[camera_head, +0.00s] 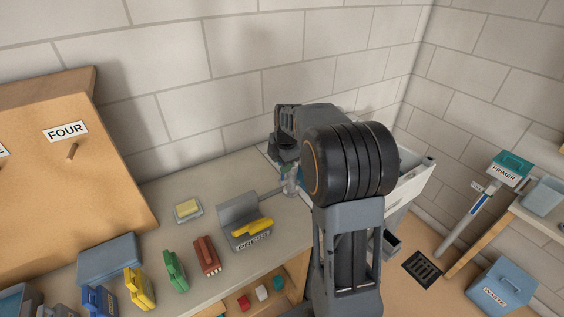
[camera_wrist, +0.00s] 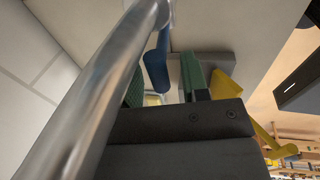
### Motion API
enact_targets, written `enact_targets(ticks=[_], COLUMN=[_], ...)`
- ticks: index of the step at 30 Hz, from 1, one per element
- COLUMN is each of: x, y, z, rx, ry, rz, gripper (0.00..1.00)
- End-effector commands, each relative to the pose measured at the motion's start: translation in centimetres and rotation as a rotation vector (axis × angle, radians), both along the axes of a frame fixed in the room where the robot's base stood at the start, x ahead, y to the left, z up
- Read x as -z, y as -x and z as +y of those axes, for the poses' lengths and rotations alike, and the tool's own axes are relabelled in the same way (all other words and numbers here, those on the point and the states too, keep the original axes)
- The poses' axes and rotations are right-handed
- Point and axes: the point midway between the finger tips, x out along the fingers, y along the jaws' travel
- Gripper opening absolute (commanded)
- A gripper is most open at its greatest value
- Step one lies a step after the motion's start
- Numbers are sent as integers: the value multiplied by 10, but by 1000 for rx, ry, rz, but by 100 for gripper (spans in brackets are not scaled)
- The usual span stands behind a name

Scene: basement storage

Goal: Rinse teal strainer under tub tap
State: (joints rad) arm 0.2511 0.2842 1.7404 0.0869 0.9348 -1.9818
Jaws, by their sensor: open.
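My gripper (camera_wrist: 165,88) shows in the wrist view as a dark body with two green-faced fingers standing apart, with nothing seen held between them. A thick metal tap pipe (camera_wrist: 100,85) crosses close in front of the camera. A blue lever (camera_wrist: 157,66) hangs near the tap's base and appears between the fingers; I cannot tell whether they touch it. In the head view my arm reaches over the white tub (camera_head: 418,172) and hides most of it, and my gripper shows only partly. I cannot make out the teal strainer in either view.
The bench holds a grey press (camera_head: 238,213) with a yellow handle, a yellow sponge on a dish (camera_head: 188,209), and red (camera_head: 207,255) and green (camera_head: 175,270) tools. A blue bin (camera_head: 502,287) and a floor drain (camera_head: 423,268) lie right. Block walls close the corner.

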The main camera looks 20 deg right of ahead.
Motion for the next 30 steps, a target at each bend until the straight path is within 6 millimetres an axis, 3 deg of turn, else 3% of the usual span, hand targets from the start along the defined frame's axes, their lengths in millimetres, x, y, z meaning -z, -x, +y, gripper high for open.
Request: enact_targets(ticks=[10, 23, 30], x=[2, 2, 2], y=[0, 0, 0], z=[0, 0, 0], rx=[1, 1, 1], ry=[0, 0, 0], rz=[0, 0, 0], gripper=[41, 0, 0])
